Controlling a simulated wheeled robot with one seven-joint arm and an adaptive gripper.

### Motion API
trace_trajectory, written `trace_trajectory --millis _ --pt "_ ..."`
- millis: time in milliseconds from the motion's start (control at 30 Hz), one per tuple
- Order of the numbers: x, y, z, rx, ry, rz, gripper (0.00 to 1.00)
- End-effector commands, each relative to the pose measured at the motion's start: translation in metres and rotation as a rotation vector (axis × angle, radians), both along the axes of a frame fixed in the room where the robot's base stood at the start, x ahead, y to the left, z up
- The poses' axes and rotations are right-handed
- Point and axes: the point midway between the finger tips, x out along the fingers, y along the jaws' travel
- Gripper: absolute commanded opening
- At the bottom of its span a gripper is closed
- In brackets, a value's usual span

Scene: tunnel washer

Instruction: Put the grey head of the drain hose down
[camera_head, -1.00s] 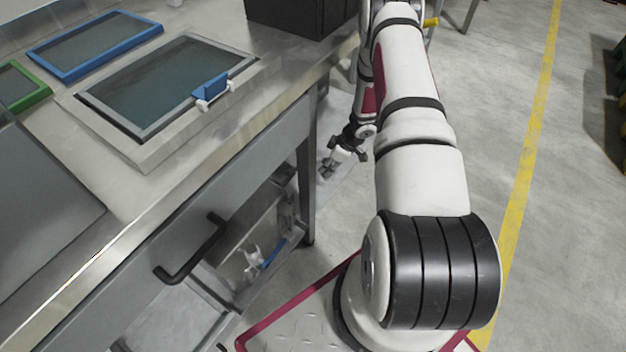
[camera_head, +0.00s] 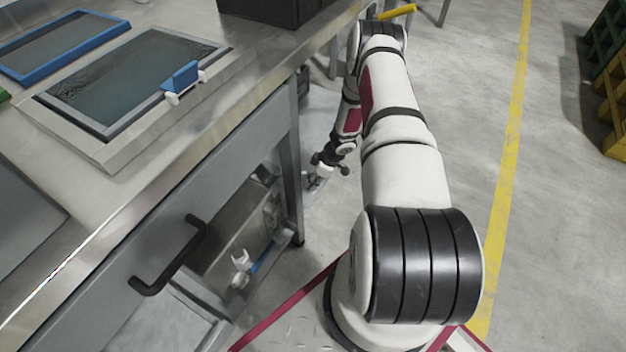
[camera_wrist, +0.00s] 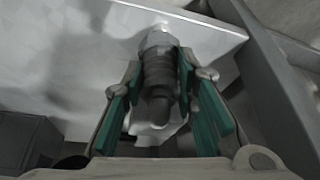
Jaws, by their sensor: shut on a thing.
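My gripper (camera_head: 318,180) is low beside the metal table's leg, below the tabletop's edge, in the head view. In the wrist view my gripper (camera_wrist: 162,85) has its green-padded fingers on both sides of the ribbed grey head of the drain hose (camera_wrist: 158,72), shut on it. The head has a paler end at the top of that view. A pale flat surface (camera_wrist: 85,45) lies beyond it; I cannot tell whether the head touches it. In the head view the hose head is too small to make out clearly.
The metal table (camera_head: 225,125) with its black drawer handle (camera_head: 172,258) stands to the left. A white fitting with a blue part (camera_head: 241,262) is under it. A table leg (camera_head: 292,190) is close to my gripper. Open floor (camera_head: 460,110) lies right, with a yellow line (camera_head: 508,150).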

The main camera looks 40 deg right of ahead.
Motion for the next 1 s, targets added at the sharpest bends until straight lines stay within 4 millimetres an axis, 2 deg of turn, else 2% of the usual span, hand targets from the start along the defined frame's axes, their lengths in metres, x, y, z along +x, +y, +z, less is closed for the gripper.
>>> trace_trajectory --millis 33,100,400,533,1000 --pt "0.0 0.0 0.0 -0.001 0.001 0.0 0.31" --pt "0.0 0.0 0.0 -0.001 0.001 0.0 0.47" --pt "0.0 0.0 0.001 0.0 0.0 0.0 0.47" --pt "-0.002 -0.002 0.009 -0.001 -0.001 0.0 0.47" --pt "-0.028 -0.022 0.09 -0.001 -0.001 0.001 0.47"
